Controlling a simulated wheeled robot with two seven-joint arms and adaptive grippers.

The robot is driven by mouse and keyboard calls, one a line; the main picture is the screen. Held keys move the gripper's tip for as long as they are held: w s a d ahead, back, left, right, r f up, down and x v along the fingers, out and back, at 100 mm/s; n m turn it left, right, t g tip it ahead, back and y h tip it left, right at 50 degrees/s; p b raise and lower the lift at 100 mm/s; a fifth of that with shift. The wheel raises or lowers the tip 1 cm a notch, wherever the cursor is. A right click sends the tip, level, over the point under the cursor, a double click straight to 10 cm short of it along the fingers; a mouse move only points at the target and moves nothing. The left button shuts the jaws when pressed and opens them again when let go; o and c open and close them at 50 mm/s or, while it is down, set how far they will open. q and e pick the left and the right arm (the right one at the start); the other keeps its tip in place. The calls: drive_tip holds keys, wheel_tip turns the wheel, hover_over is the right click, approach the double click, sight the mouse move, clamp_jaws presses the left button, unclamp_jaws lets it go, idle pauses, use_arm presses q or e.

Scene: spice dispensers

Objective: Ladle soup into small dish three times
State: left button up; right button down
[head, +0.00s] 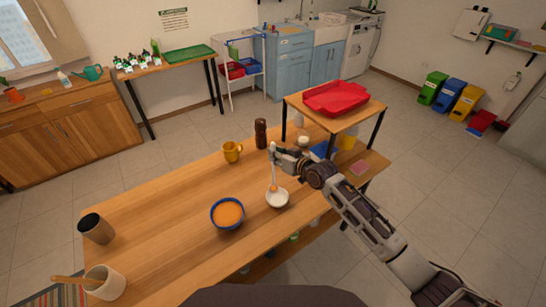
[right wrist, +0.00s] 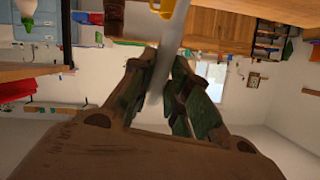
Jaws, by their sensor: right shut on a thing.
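My right gripper (head: 276,157) is shut on the handle of a pale ladle (head: 274,175), held upright. The handle also shows between the fingertips in the right wrist view (right wrist: 158,85). The ladle's lower end is at the small white dish (head: 283,201), with a spot of orange there. I cannot tell whether the ladle touches the dish or how much soup the dish holds. A blue-rimmed bowl of orange soup (head: 228,212) stands on the table to the left of the dish. My left gripper is not in view.
The wooden table (head: 165,220) also holds a yellow mug (head: 232,152), a brown pepper mill (head: 261,133), a dark-topped cup (head: 96,229) and a white pot with a wooden utensil (head: 105,282). A raised shelf with a red tray (head: 337,98) stands behind my gripper. The table's middle-left is clear.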

drive_tip(key=shift+w+d+f+b, duration=0.75)
drive_tip(key=shift+d+f+b, duration=0.85)
drive_tip(key=shift+f+b, duration=0.75)
drive_tip(key=a+n+h+p, duration=0.1)
drive_tip(key=a+p, duration=0.1)
drive_tip(key=p, duration=0.1)
drive_tip(key=a+h+p, duration=0.1)
drive_tip(key=a+p, duration=0.1)
drive_tip(key=p, duration=0.1)
drive_tip(key=shift+s+a+r+n+g, duration=0.1)
drive_tip(key=shift+s+r+n+g, duration=0.05)
drive_tip(key=shift+n+g, duration=0.2)
drive_tip(key=a+f+n+h+b, duration=0.6)
drive_tip(key=a+f+h, duration=0.3)
drive_tip(key=a, duration=0.2)
drive_tip(key=shift+s+a+h, duration=0.3)
drive_tip(key=shift+s, duration=0.1)
idle(1.9)
